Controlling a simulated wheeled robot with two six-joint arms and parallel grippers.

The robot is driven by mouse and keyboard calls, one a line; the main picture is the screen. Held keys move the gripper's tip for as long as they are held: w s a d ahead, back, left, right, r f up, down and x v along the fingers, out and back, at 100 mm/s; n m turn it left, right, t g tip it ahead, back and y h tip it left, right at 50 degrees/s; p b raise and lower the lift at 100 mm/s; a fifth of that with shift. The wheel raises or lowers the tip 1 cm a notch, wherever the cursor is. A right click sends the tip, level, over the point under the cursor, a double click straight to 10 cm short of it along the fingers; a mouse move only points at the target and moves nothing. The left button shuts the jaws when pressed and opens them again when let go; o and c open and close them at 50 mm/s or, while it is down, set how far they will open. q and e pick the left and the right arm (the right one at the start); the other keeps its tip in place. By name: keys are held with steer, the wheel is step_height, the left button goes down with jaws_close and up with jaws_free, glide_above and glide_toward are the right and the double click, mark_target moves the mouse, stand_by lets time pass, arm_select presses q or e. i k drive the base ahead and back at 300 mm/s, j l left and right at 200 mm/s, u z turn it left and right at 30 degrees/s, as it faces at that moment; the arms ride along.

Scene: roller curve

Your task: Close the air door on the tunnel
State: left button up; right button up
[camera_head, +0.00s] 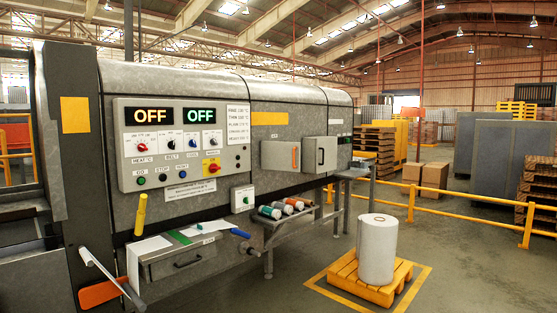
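The tunnel (225,85) is a long grey machine with a rounded top. On its front, right of the control panel, is a grey square panel (270,155) with an upright orange handle. Just right of it is a lighter square panel (328,145) with a dark handle, which seems to stand out from the tunnel wall. No readable label shows which is the air door, and I cannot tell how far either is open. Neither of my grippers is in view.
The control panel (228,140) shows two OFF displays. A shelf (275,222) with several rolls juts out below the panels. A white roll (377,250) stands on a yellow pallet (345,270).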

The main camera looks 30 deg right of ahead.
mark_target(280, 155)
steer(key=i+l, duration=0.3)
steer(key=i+l+z, duration=0.1)
steer(key=i+l, duration=0.2)
steer(key=i, duration=0.2)
